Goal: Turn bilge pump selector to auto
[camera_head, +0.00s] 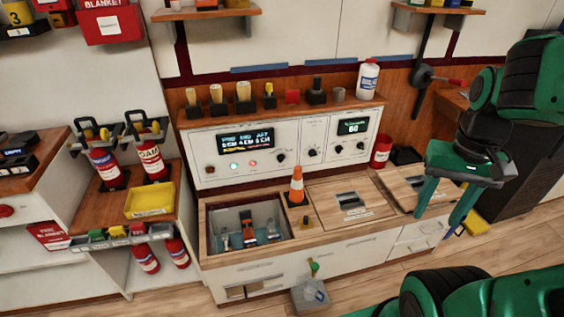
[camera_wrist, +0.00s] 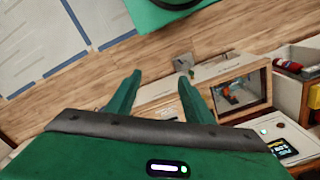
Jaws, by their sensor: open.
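A white control panel (camera_head: 290,142) stands at the back of the counter. Its left section has a display (camera_head: 246,139) reading FWD, MID, AFT, with small lights and a black knob (camera_head: 281,158) at its lower right. This may be the bilge pump selector; its label and pointer are too small to read. More black knobs sit in the middle section (camera_head: 312,152) and the right section (camera_head: 338,149). My gripper (camera_head: 437,221) is open and empty, right of the panel, with its fingers pointing down. Its fingers (camera_wrist: 158,66) also show in the wrist view, with nothing between them.
An open compartment (camera_head: 284,212) is in the counter's left part. A white bottle (camera_head: 368,79) and several small items stand on the ledge above. A red can (camera_head: 381,151) is right of the panel. Fire extinguishers (camera_head: 151,160) stand at left.

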